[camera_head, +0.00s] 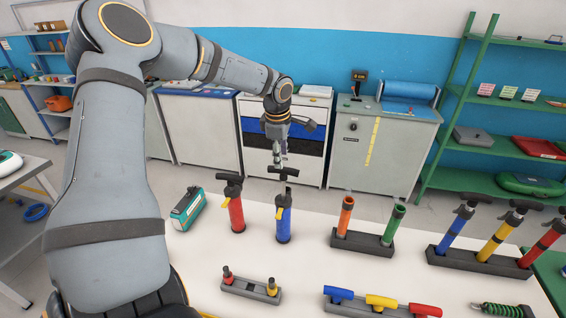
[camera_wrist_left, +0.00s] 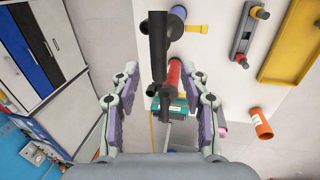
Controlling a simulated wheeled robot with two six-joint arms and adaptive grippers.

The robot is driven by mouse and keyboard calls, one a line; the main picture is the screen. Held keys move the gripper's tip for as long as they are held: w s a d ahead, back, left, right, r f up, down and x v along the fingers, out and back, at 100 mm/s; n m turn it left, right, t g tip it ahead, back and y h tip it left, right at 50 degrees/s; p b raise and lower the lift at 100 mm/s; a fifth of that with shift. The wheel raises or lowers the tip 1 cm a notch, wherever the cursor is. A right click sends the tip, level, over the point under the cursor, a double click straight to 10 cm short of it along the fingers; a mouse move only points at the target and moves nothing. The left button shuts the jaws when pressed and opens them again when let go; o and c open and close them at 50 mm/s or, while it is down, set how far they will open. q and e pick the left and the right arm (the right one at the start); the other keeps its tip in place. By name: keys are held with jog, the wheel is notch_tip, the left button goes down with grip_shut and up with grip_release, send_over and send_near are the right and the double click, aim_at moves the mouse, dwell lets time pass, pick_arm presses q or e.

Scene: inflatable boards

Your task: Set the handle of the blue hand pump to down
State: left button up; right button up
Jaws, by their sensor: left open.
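The blue hand pump (camera_head: 284,226) stands upright on the white table, with a yellow part near its top. Its black T-handle (camera_head: 283,174) sits raised above the body, with a gap between. My left gripper (camera_head: 279,157) is open and points down just above this handle. In the left wrist view the handle (camera_wrist_left: 158,48) shows large, ahead of the open left gripper (camera_wrist_left: 163,75), and the blue body (camera_wrist_left: 178,12) is mostly hidden behind it. I cannot tell whether the fingers touch the handle. My right gripper is not in view.
A red pump (camera_head: 237,214) stands close left of the blue one, with a teal box (camera_head: 187,208) beyond it. A holder (camera_head: 362,243) with orange and green tubes is to the right. A rack (camera_head: 478,262) of several pumps stands farther right. Small holders lie in front.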

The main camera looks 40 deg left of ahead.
pick_arm(q)
jog(key=f, duration=0.1)
jog(key=f+p, duration=0.1)
jog(key=f, duration=0.1)
jog(key=w+f, duration=0.1)
jog(key=shift+w+a+f, duration=0.1)
jog(key=shift+a+f, duration=0.15)
jog(key=shift+f+p, duration=0.3)
jog(key=shift+f, duration=0.1)
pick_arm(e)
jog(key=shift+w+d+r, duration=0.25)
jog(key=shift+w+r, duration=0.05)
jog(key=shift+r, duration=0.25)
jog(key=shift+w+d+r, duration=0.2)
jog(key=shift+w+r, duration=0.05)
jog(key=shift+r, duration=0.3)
pick_arm(q)
jog(key=shift+c, duration=0.5)
grip_shut()
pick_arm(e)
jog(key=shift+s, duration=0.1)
